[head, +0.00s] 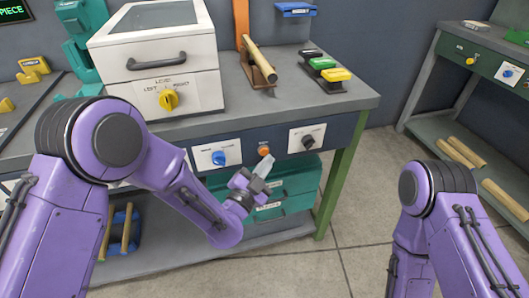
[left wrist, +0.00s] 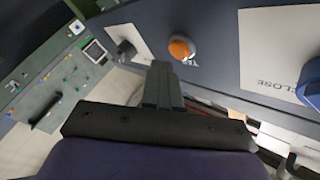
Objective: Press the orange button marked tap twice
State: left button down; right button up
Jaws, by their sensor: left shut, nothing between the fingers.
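The orange button (head: 264,151) sits on the dark front panel of the workbench, between a blue knob and a black knob. In the left wrist view the orange button (left wrist: 181,48) is a round cap with lettering beside it that I cannot read fully. My left gripper (head: 263,167) is in front of the panel, just below the button. Its fingers (left wrist: 161,68) are shut with nothing between them, and their tips appear just beside the button. I cannot tell whether they touch it. My right arm shows at the right, but its gripper is out of view.
The blue knob (head: 219,158) and the black knob (head: 308,141) sit on white plates either side. A white box (head: 160,60) with a yellow knob (head: 168,99) stands on the bench, with green, black and yellow blocks (head: 336,74) further right. Floor is clear between benches.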

pick_arm(q)
jog(key=shift+w, duration=0.2)
dwell(0.7)
jog(key=shift+w+a, duration=0.15)
jog(key=shift+w, duration=0.05)
jog(key=shift+w+a, duration=0.1)
jog(key=shift+w, duration=0.25)
dwell(0.8)
jog(key=shift+s, duration=0.1)
jog(key=shift+s+d+b, duration=0.25)
jog(key=shift+s+b, duration=0.05)
jog(key=shift+s, duration=0.35)
jog(key=s, duration=0.1)
jog(key=s+d, duration=0.1)
jog(key=s, duration=0.2)
jog(key=shift+s+d+b, duration=0.25)
jog(key=shift+s+b, duration=0.05)
jog(key=shift+s, duration=0.1)
dwell(0.4)
